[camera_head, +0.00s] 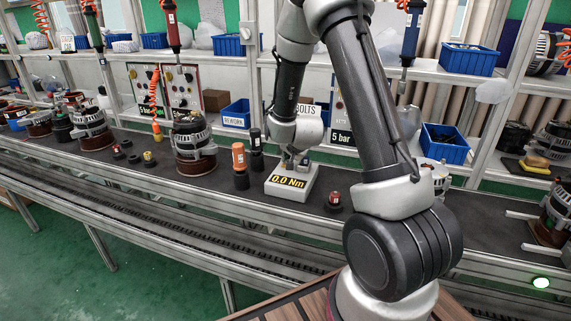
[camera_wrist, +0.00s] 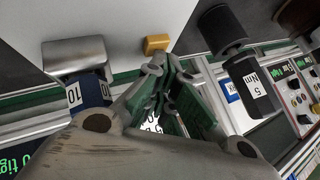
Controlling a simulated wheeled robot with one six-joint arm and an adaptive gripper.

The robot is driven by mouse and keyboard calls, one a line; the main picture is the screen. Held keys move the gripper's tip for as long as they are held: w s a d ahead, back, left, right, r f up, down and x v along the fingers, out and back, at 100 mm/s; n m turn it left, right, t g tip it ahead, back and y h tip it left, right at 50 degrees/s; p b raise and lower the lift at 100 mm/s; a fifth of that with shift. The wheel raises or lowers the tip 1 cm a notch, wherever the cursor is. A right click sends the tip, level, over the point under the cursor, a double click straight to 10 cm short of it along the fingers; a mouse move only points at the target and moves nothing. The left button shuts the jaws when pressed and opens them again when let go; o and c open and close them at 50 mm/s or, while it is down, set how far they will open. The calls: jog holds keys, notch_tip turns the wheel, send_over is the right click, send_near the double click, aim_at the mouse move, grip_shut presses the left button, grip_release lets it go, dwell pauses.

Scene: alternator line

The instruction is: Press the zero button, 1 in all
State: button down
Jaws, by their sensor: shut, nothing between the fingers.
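The torque tester (camera_head: 291,195) is a pale box with a yellow "0.0 Nm" display, standing on the dark bench top. In the wrist view its pale top (camera_wrist: 125,22) carries a small yellow button (camera_wrist: 157,44), which I take to be the zero button; it is hidden in the head view. My gripper (camera_head: 293,166) points down over the tester, shut and empty. In the wrist view the fingertips (camera_wrist: 168,64) appear just beside the yellow button; I cannot tell whether they touch it.
A metal block (camera_wrist: 75,56) sits on the tester near the button. An orange-topped cylinder (camera_head: 239,160) and a black tool (camera_head: 256,150) stand close left of the tester. An alternator (camera_head: 193,140) stands further left. A small red-topped part (camera_head: 334,200) lies to the right.

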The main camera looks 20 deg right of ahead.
jog(key=shift+r, duration=0.9)
notch_tip(320, 180, up, 5)
dwell(0.5)
dwell(0.7)
